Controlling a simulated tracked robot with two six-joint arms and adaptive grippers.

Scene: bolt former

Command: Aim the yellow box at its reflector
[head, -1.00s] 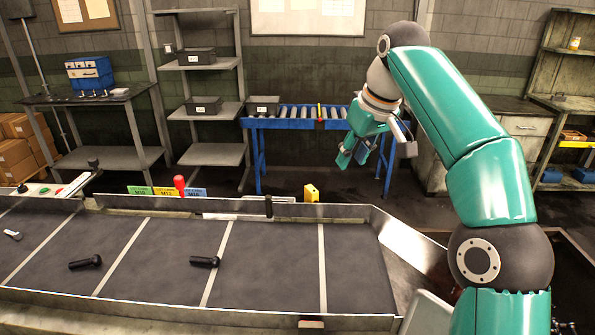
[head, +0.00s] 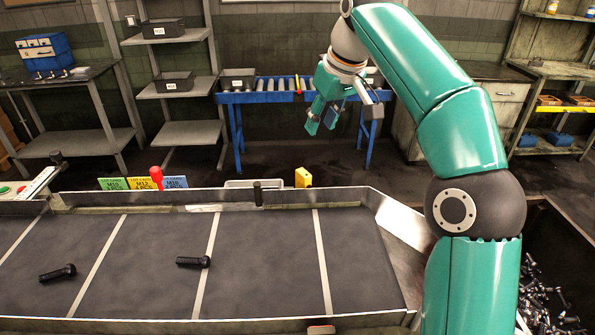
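The small yellow box (head: 303,178) stands upright at the far rail of the conveyor, right of a short black post (head: 257,193). I cannot make out which way its face points. A small red-topped piece (head: 321,330) sits at the near rail, cut by the bottom edge; I cannot tell whether it is the reflector. My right gripper (head: 322,118) hangs in the air above and beyond the yellow box in the picture, its teal fingers apart and nothing between them. It does not touch the box. My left gripper is out of view.
The dark belt (head: 265,262) carries two black bolts (head: 193,262) (head: 57,272). Card signs (head: 143,183) and a red knob (head: 156,171) stand along the far rail. A bin of loose bolts (head: 548,305) is at the lower right. A blue roller table (head: 290,95) stands behind.

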